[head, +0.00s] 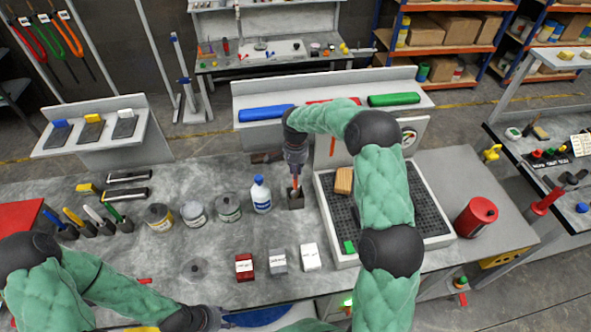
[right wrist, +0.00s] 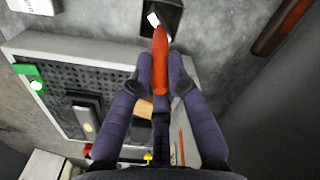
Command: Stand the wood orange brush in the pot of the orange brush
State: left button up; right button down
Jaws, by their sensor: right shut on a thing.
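The orange brush (right wrist: 162,62) is held in my right gripper (right wrist: 160,82), whose dark fingers close around its handle. In the head view my right gripper (head: 294,163) is above a small dark square pot (head: 296,202), and the brush points down to the pot's mouth. The pot also shows in the right wrist view (right wrist: 176,20), with a whitish patch at its dark opening. I cannot tell how far the brush tip is inside. My left gripper (head: 213,318) is low at the front edge; its fingers are unclear.
A blue-labelled bottle (head: 260,196) stands just left of the pot, with several tins (head: 228,208) beyond it. A black grid tray (head: 436,205) with a light rim lies close on the right. Several brushes in dark pots (head: 106,227) stand at the left.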

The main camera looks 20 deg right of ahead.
jog(key=shift+f, duration=0.35)
dwell(0.5)
jog(key=shift+s+f+b, duration=0.15)
jog(key=shift+f+b, duration=0.25)
jog(key=shift+b, duration=0.2)
jog(key=shift+w+f, duration=0.3)
jog(key=shift+f, duration=0.05)
jog(key=shift+s, duration=0.2)
jog(key=c, duration=1.1)
grip_release()
jog(key=shift+r, duration=0.1)
